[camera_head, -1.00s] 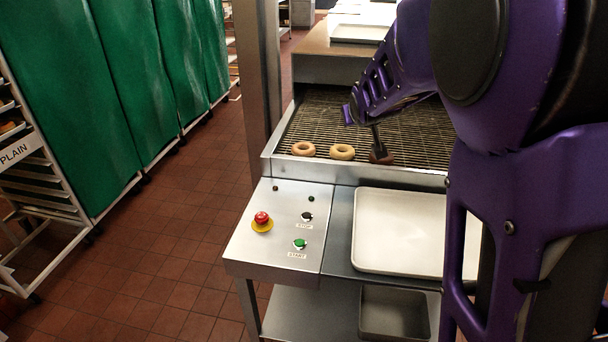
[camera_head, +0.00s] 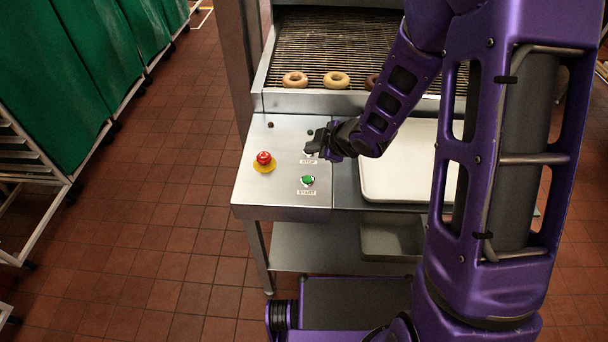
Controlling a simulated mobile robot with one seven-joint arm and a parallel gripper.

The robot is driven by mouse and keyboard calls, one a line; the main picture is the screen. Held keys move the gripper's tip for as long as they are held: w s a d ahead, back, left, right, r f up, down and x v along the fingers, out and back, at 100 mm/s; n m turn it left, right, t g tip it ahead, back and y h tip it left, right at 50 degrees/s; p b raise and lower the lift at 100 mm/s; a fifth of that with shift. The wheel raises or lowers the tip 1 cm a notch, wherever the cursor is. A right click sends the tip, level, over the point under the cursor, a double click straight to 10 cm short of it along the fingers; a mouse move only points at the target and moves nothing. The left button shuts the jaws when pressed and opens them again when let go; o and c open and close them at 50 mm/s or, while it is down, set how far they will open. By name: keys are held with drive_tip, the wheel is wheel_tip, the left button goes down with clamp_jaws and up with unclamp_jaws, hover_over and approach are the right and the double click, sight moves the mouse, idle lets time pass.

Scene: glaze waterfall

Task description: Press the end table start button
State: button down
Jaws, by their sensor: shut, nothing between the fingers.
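The green START button (camera_head: 308,181) sits on the steel control panel (camera_head: 262,196) of the end table, with its label just below it. My gripper (camera_head: 309,149) is shut and empty. In the picture it is over the STOP button, just above the START button, and covers most of the STOP button. I cannot tell how high it is above the panel. The STOP label (camera_head: 308,161) shows below the fingertips. The START button is in clear view, with nothing over it.
A red emergency button (camera_head: 264,158) on a yellow base stands left on the panel. A white tray (camera_head: 400,190) lies to the right. Doughnuts (camera_head: 336,80) rest on the wire conveyor (camera_head: 330,45) behind. Green-covered racks (camera_head: 70,80) stand at left, with open tiled floor between.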

sight(311, 181)
drive_tip(key=shift+s+a, duration=0.1)
idle(0.3)
wheel_tip(311, 181, down, 9)
drive_tip(key=b, duration=0.8)
idle(1.7)
drive_tip(key=shift+f+b, duration=0.35)
drive_tip(key=shift+b, duration=0.05)
